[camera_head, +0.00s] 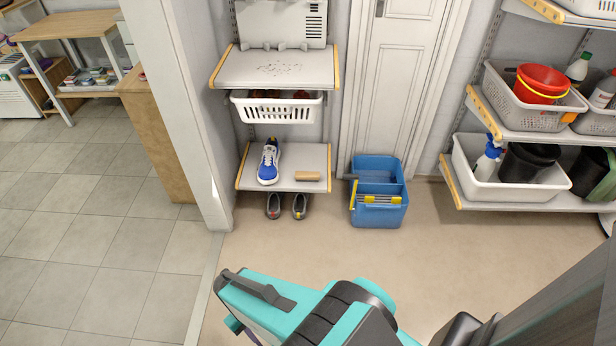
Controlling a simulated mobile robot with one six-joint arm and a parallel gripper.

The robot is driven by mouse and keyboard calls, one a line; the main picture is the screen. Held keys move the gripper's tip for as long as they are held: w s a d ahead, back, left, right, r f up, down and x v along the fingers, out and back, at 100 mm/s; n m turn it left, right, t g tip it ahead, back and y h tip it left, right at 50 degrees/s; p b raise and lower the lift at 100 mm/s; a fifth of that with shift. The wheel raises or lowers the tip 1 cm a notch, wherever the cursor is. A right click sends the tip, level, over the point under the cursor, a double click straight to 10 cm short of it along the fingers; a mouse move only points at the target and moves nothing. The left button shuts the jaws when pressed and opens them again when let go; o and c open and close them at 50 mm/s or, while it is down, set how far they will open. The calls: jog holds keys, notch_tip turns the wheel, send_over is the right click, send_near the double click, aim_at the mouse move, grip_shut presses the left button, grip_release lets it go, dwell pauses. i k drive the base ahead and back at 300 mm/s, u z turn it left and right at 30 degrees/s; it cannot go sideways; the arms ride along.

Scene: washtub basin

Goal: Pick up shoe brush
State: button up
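The shoe brush (307,176) looks like a small tan block lying on the low white shelf (285,161) with yellow-orange side edges. It lies near the shelf's front, right of a blue and white sneaker (268,163). A clear gap of bare shelf separates the two. My turquoise and black arm reaches across the bottom of the view, well in front of the shelf. I cannot make out my gripper's fingers in this view.
Dark shoes (286,206) stand on the floor under the shelf. A blue mop bucket (378,196) stands to its right. A white basket (277,107) hangs above, under an upper shelf (274,68). A wall end stands left. The floor in front is clear.

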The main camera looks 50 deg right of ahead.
aim_at(300, 176)
jog(key=u, duration=0.05)
jog(key=i, duration=1)
jog(key=z, duration=0.05)
